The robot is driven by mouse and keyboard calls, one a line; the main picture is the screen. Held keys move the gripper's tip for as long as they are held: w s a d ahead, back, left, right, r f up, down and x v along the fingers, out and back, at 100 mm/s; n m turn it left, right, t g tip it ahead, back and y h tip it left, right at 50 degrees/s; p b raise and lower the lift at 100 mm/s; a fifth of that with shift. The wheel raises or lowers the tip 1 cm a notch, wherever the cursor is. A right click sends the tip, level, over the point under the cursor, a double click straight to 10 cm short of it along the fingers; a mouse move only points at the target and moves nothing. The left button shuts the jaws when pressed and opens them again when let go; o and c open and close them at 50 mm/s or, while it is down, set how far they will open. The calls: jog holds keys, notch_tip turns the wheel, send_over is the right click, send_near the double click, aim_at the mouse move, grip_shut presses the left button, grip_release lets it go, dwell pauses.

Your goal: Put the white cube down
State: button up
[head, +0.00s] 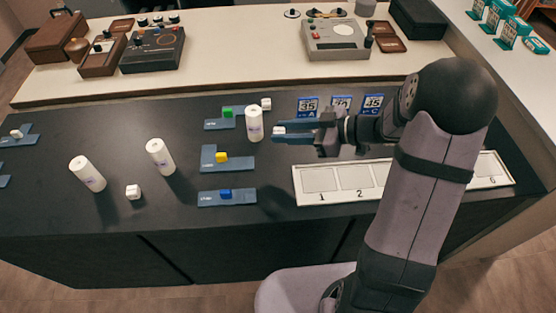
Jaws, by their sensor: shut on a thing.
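My gripper (284,132) reaches left over the dark table, above its surface. It is shut on a small white cube (279,130), only part of which shows between the fingertips. The height of the held cube above the table is hard to tell.
Blue holders carry a green cube (227,113), a yellow cube (221,157) and a blue cube (225,194). White cylinders (87,174) (160,157) stand at left. A white numbered board (310,199) lies partly behind my arm. Blue cards (308,107) stand behind.

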aim_at(284, 163)
jog(key=shift+s+a+r+n+g, duration=0.1)
jog(key=shift+a+r+n+g, duration=0.1)
jog(key=shift+n+g, duration=0.15)
jog(key=shift+f, duration=5)
grip_shut()
jog(key=o, duration=1)
grip_release()
jog(key=shift+d, duration=0.1)
jog(key=shift+o, duration=0.2)
jog(key=b+v, duration=0.1)
jog(key=v, duration=1.1)
jog(key=shift+f, duration=0.1)
